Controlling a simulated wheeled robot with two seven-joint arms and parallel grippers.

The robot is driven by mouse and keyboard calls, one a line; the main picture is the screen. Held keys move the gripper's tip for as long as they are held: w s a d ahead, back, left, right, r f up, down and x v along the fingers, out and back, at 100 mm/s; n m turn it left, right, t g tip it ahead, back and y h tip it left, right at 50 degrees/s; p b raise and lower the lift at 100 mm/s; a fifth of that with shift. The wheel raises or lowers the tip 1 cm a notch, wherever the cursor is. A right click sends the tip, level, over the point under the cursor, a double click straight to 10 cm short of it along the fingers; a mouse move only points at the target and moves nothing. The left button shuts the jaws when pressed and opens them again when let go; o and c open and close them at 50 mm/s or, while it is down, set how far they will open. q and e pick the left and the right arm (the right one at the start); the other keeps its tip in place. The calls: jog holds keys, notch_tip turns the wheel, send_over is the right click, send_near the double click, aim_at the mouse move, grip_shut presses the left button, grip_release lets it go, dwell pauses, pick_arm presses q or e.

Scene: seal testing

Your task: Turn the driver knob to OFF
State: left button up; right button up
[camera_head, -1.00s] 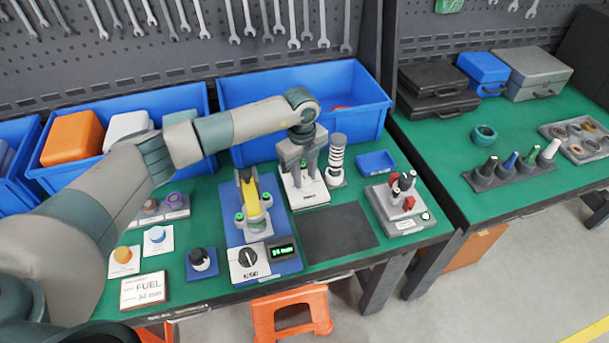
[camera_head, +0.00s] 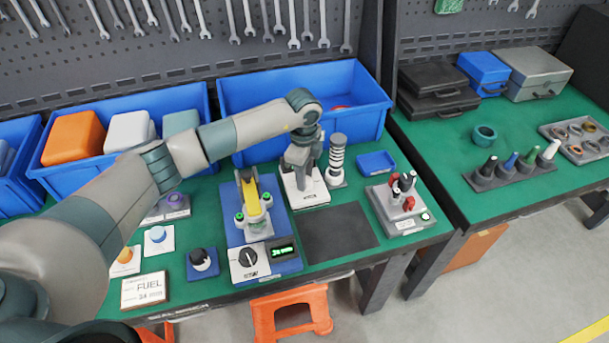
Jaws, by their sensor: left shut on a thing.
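My left gripper (camera_head: 299,170) points down over a white-based unit (camera_head: 312,194) at the middle back of the green bench. It is shut on a part on top of this unit, probably the driver knob. The fingers hide that part, so its setting cannot be read. A small dark label is on the unit's front edge, too small to read. To the left, a blue-based rig (camera_head: 283,221) holds a yellow part between green-tipped posts. My right gripper is not in view.
Blue bins (camera_head: 345,84) are behind. A dark mat (camera_head: 340,233) lies bare in front. A grey holder with red-handled items (camera_head: 401,203) is at right, a FUEL card (camera_head: 144,289) at front left.

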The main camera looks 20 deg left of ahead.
pick_arm(q)
jog(key=o, duration=1.1)
jog(key=shift+c, duration=0.2)
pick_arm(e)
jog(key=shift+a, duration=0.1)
pick_arm(q)
notch_tip(320, 180, up, 18)
jog(key=b, duration=0.4)
jog(key=shift+s+f+b, duration=0.25)
jog(key=shift+s+b, duration=0.1)
jog(key=shift+b, duration=0.05)
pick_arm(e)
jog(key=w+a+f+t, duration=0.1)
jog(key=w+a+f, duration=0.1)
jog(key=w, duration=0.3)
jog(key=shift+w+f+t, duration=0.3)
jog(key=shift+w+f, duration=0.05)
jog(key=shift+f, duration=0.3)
